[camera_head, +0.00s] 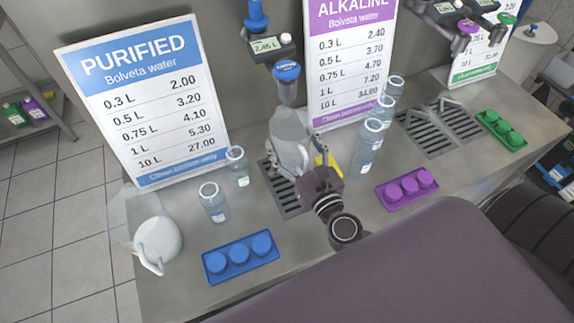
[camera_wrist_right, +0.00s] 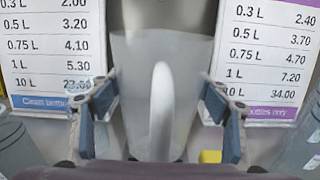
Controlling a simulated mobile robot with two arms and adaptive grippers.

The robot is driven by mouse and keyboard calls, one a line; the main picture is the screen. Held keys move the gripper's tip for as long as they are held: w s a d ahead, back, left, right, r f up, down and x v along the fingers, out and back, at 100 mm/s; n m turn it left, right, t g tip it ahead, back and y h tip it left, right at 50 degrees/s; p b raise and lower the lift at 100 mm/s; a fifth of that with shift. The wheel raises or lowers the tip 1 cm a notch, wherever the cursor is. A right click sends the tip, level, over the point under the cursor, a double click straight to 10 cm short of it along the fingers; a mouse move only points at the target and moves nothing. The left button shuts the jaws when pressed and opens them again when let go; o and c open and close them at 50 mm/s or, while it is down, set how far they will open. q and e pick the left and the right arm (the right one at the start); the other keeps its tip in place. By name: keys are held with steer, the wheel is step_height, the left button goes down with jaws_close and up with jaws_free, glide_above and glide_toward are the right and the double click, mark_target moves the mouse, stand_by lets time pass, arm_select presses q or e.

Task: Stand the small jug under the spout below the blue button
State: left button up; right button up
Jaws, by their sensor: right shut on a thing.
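A translucent jug with a white handle (camera_head: 288,130) is upright over the drain grate, beneath the blue-topped spout (camera_head: 286,72). My right gripper (camera_head: 302,172) is shut on this jug. In the right wrist view the fingers (camera_wrist_right: 160,110) flank the jug (camera_wrist_right: 135,80), with its white handle between them. Whether the jug's base touches the grate is hidden by the gripper. The blue button (camera_head: 256,14) is above a small display, up and left of the spout. My left gripper is not in view.
Bottles (camera_head: 213,203) stand left of the grate (camera_head: 286,201), and more (camera_head: 367,150) stand to its right. Trays of blue caps (camera_head: 240,276) and purple caps (camera_head: 406,205) lie at the front. Price signs (camera_head: 140,95) stand behind. A yellow item (camera_head: 333,164) is beside the gripper.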

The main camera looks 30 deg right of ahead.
mark_target(292, 162)
step_height(292, 162, down, 4)
steer(key=shift+s+r+b, duration=0.15)
steer(key=shift+r+b, duration=0.05)
steer(key=shift+b, duration=0.25)
steer(key=shift+f+b, duration=0.35)
steer(key=shift+f, duration=2)
steer(key=shift+f, duration=0.1)
steer(key=shift+f+b, duration=0.15)
steer(key=shift+b, duration=0.15)
steer(key=o, duration=1.2)
steer(key=shift+r+p, duration=0.3)
